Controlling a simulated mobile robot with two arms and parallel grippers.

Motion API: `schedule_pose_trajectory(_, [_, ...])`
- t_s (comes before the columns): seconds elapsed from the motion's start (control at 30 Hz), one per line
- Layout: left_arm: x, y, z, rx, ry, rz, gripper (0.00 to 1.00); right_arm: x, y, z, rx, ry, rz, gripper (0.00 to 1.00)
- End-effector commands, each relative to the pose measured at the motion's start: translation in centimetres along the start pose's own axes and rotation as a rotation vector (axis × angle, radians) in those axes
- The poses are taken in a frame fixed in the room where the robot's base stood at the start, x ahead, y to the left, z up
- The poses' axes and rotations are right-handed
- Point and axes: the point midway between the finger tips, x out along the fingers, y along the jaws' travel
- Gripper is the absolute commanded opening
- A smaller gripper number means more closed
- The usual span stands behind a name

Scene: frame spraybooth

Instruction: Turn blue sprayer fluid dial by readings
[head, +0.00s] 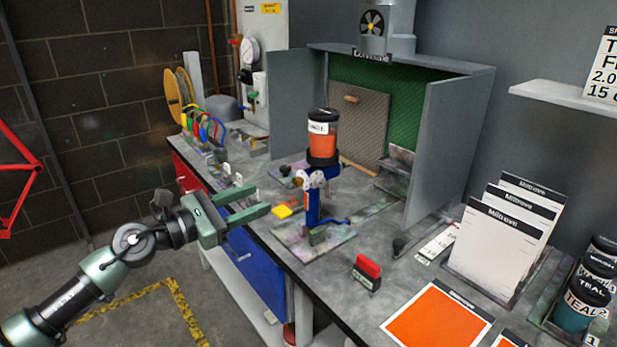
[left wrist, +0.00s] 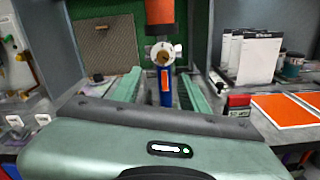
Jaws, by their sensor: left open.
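The blue sprayer (head: 312,205) stands upright on a stained base plate on the bench, with a cup of orange fluid (head: 322,140) on top. A pale round dial (head: 311,181) sits on its near side, facing my left gripper. In the left wrist view the dial (left wrist: 163,54) shows above and between the fingers; its readings are too small to tell. My left gripper (head: 262,203) is open and empty, to the left of the sprayer and apart from it. It also shows in the left wrist view (left wrist: 160,90). My right gripper is not in view.
A grey spray booth (head: 450,135) with a green back stands behind the sprayer. Coloured hoses (head: 205,130) lie at left.

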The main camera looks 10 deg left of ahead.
Motion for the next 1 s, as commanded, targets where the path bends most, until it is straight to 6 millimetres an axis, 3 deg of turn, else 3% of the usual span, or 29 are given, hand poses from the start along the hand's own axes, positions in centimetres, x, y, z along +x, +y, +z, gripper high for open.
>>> schedule_pose_trajectory(0.23, [1.8, 0.3, 0.4, 0.010, -0.006, 0.010, 0.44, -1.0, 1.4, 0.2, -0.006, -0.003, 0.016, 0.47])
schedule_pose_trajectory(0.5, [6.2, 0.3, 0.4, 0.010, -0.006, 0.008, 0.44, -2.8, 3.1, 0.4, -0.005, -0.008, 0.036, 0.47])
schedule_pose_trajectory(0.7, [8.0, 0.2, 0.1, 0.010, -0.003, 0.007, 0.44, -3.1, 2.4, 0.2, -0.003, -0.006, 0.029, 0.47])
schedule_pose_trajectory(1.0, [8.2, 0.2, 0.0, 0.011, -0.002, 0.007, 0.44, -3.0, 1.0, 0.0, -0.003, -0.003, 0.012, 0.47])
